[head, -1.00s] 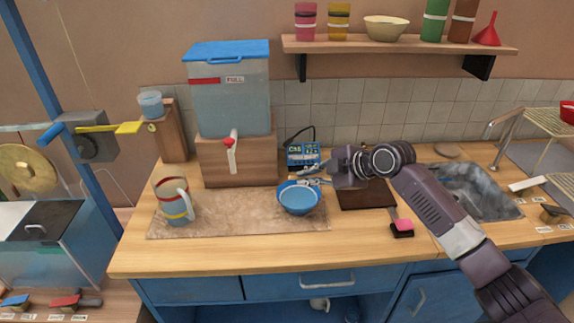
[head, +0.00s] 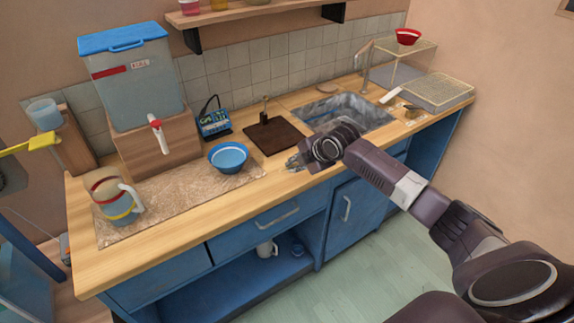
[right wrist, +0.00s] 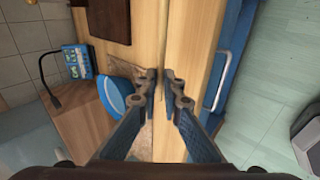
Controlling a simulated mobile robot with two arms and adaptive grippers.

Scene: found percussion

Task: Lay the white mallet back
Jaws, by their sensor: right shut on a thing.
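My right gripper (head: 294,162) is low over the front edge of the wooden counter, to the right of the blue bowl (head: 228,156). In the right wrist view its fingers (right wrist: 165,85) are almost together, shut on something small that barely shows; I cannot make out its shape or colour. A pale, white-looking piece (head: 390,95) lies right of the sink; it is too small to tell whether it is the white mallet. My left gripper is out of view.
A dark brown board (head: 270,142) with an upright brass piece (head: 265,108) lies behind my gripper. The sink (head: 345,112) is farther right. A striped mug (head: 115,200) and a water dispenser (head: 130,85) stand left. Bare counter (head: 205,215) runs along the front.

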